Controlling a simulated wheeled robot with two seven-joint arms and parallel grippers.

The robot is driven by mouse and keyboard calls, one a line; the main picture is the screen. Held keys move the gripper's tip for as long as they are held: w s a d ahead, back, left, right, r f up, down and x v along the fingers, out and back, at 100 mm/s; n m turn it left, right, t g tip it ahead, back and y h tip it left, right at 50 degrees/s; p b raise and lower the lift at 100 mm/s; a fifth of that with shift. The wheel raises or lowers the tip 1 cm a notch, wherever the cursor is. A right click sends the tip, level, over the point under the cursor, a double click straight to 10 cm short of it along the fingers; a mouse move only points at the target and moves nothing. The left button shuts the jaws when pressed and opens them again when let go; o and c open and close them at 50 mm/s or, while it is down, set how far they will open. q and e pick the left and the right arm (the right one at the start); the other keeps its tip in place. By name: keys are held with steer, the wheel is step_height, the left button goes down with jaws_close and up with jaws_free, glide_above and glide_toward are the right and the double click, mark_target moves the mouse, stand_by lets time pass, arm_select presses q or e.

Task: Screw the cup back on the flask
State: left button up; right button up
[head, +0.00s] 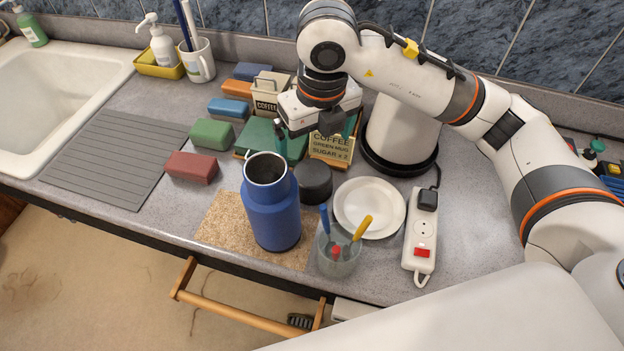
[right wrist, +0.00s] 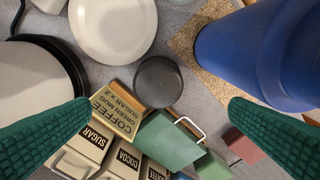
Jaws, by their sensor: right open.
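The blue flask (head: 271,212) stands upright on a cork mat, its steel mouth open and uncovered. It also shows at the upper right of the right wrist view (right wrist: 255,45). A dark grey round cup (head: 313,182) sits on the counter just right of and behind the flask, with a flat face up. It shows near the middle of the right wrist view (right wrist: 158,82). My right gripper (head: 315,133) is open and empty above the boxes behind the cup. Its green fingers lie wide apart in the right wrist view (right wrist: 160,106). My left gripper is not in view.
A white plate (head: 370,207), a glass (head: 338,262) with coloured utensils and a power strip (head: 420,240) stand right of the flask. A coffee sign (head: 331,148), tins and coloured blocks (head: 191,167) crowd behind and left. The cork mat (head: 222,225) has bare space left of the flask.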

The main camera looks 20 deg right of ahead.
steer(key=p, duration=0.2)
glide_above(312, 172)
steer(key=s, duration=0.1)
step_height(312, 172, down, 6)
steer(key=shift+r, duration=0.1)
steer(key=shift+w+f, duration=0.1)
steer(key=shift+f, duration=0.4)
steer(key=shift+f, duration=0.2)
steer(key=f+p, duration=0.2)
steer(key=f, duration=0.1)
steer(key=shift+w+f, duration=0.3)
steer(key=shift+w, duration=0.05)
steer(key=shift+f, duration=0.55)
steer(key=shift+w, duration=0.1)
